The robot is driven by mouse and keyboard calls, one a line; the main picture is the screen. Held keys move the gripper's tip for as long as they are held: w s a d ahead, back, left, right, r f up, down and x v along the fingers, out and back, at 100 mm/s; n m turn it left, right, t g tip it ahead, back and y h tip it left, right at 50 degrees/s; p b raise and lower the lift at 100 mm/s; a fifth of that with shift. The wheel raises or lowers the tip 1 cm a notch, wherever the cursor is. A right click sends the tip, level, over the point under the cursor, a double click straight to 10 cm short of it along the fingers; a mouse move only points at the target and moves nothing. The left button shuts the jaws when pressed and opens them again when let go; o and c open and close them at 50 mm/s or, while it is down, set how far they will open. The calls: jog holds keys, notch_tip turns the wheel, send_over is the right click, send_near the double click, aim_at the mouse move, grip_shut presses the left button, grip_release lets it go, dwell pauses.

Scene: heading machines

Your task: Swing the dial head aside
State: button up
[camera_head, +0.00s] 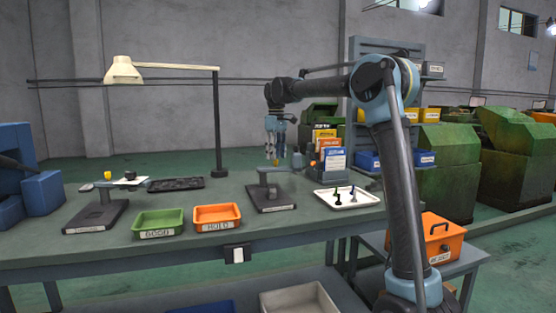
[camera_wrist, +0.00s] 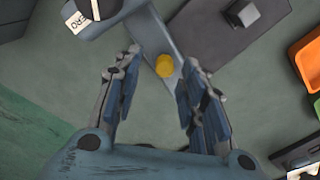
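The dial stand has a dark base plate (camera_head: 272,198) on the bench, with a grey arm (camera_wrist: 154,30) raised above it. A yellow knob (camera_wrist: 164,66) sits on this arm and also shows in the head view (camera_head: 275,162). At the arm's upper left in the wrist view is a round dark head (camera_wrist: 97,9) with a white label reading "ERO", partly cut off by the frame. My gripper (camera_wrist: 162,60) is open and points down over the knob. Its fingertips are on either side of the knob, with gaps visible. It also shows in the head view (camera_head: 273,155).
An orange HOLD tray (camera_head: 217,226) and a green GOOD tray (camera_head: 158,232) stand left of the stand. A white tray with small dark parts (camera_head: 348,206) is to its right. A second stand (camera_head: 100,216) and a desk lamp (camera_head: 217,120) are further left.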

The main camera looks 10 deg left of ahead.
notch_tip(320, 180, up, 10)
dwell(0.4)
jog(key=shift+w, duration=0.1)
jog(key=s+d+f+m, duration=0.2)
jog(key=s+d+f, duration=0.25)
jog(key=d, duration=0.45)
jog(key=s+d+f+m+t, duration=0.1)
jog(key=s+d+f+m, duration=0.15)
jog(key=s+d, duration=0.5)
jog(key=s+d+f+m, duration=0.1)
jog(key=s+d+f, duration=0.3)
jog(key=d, duration=0.7)
jog(key=s+d+f+m, duration=0.2)
jog(key=s+d+f, duration=0.2)
jog(key=s+f, duration=0.3)
jog(key=s+d+f+m, duration=0.2)
jog(key=s+d+f, duration=0.2)
jog(key=s+f, duration=0.4)
jog(key=s+d+f+m+t, duration=0.1)
jog(key=s+d+f+m, duration=0.1)
jog(key=s+d+f, duration=0.3)
jog(key=s+f, duration=0.3)
jog(key=f, duration=0.4)
jog(key=shift+f, duration=0.25)
